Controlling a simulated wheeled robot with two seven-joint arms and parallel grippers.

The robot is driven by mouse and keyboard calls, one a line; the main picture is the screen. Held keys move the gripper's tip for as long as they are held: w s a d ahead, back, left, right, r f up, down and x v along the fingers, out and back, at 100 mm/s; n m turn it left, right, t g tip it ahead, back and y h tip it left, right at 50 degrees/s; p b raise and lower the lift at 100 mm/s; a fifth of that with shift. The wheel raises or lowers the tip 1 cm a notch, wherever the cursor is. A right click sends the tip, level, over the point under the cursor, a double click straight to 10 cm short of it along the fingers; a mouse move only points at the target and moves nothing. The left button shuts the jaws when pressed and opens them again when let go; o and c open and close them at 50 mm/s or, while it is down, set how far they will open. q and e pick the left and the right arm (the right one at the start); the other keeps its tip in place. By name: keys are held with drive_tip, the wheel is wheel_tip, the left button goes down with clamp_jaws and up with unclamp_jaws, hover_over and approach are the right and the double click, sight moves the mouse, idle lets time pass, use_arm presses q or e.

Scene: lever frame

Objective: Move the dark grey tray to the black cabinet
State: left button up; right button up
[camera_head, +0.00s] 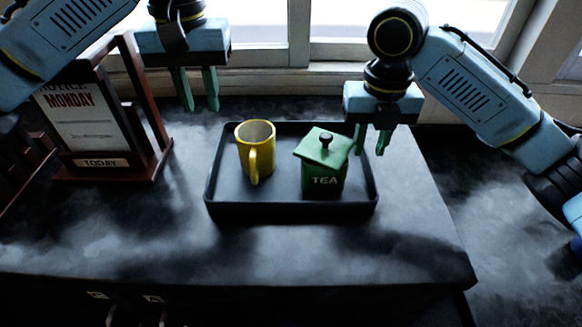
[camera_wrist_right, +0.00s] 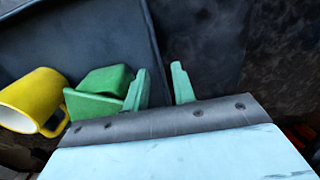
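The dark grey tray (camera_head: 292,210) lies flat on a dark surface. It holds a yellow mug (camera_head: 250,160) on its left and a green lidded tea canister (camera_head: 324,178) on its right; the lid sits askew. My left gripper (camera_head: 200,108) is open and empty, above and behind the tray's back left corner. My right gripper (camera_head: 370,152) is open at the tray's right rim. In the right wrist view, the tray's rim (camera_wrist_right: 152,35) runs between the spread fingers (camera_wrist_right: 160,80). I cannot tell whether they touch it. The canister (camera_wrist_right: 100,92) is close beside the left finger.
A brown wooden frame with a notice (camera_head: 85,120) stands to the left of the tray. The dark top (camera_head: 300,255) in front of the tray is clear, with small handles (camera_head: 153,298) below its front edge. A window is behind. I cannot tell whether this furniture is the black cabinet.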

wheel_tip(320, 180, up, 9)
drive_tip(key=shift+r, duration=0.2)
